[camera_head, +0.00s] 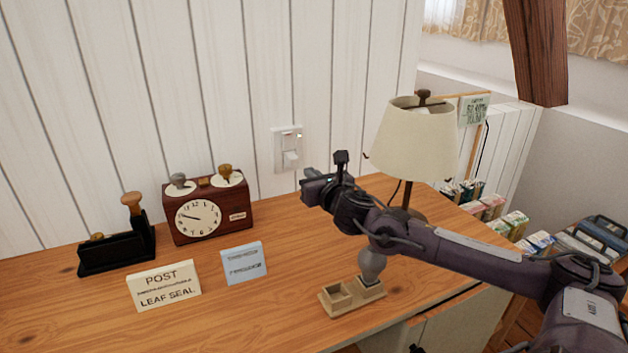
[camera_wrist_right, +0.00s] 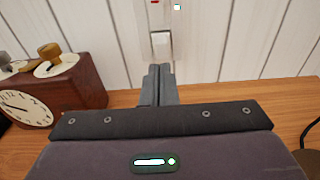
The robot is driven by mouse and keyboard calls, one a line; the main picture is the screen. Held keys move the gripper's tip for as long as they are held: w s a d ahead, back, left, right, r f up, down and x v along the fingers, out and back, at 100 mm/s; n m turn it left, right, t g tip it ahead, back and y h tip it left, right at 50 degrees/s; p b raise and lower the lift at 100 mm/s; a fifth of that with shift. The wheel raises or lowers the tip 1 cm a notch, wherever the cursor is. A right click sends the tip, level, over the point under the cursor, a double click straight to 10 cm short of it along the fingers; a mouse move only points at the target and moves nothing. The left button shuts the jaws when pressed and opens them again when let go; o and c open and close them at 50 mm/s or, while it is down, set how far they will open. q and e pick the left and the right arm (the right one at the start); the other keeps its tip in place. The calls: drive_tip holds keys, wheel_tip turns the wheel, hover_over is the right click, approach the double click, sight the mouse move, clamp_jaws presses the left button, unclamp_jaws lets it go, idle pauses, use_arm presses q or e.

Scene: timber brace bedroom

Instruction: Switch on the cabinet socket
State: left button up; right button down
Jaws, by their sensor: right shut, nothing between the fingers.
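The socket (camera_head: 287,149) is a white wall plate on the panelled wall above the cabinet top. It has a pale rocker switch at its lower middle and a small bright light at its upper right. In the right wrist view the socket (camera_wrist_right: 160,32) stands straight ahead, its top cut off, with a red mark and a pale light near the top edge. My right gripper (camera_head: 307,187) is shut and empty, just below and right of the socket in the head view. Its closed fingers (camera_wrist_right: 159,84) appear below the rocker; I cannot tell whether they touch the wall. My left gripper is out of view.
A wooden clock (camera_head: 211,207), a black stamp holder (camera_head: 117,251) and two cards stand left on the wooden top (camera_head: 255,310). A lamp (camera_head: 412,140) stands right, behind my right arm. A small wooden tray (camera_head: 338,299) with a grey-handled stamp lies in front.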

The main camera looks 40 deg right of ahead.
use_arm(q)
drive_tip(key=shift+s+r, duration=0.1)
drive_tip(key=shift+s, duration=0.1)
use_arm(e)
drive_tip(key=shift+s+a+f, duration=0.1)
drive_tip(key=shift+s+a, duration=0.2)
drive_tip(key=shift+s, duration=0.3)
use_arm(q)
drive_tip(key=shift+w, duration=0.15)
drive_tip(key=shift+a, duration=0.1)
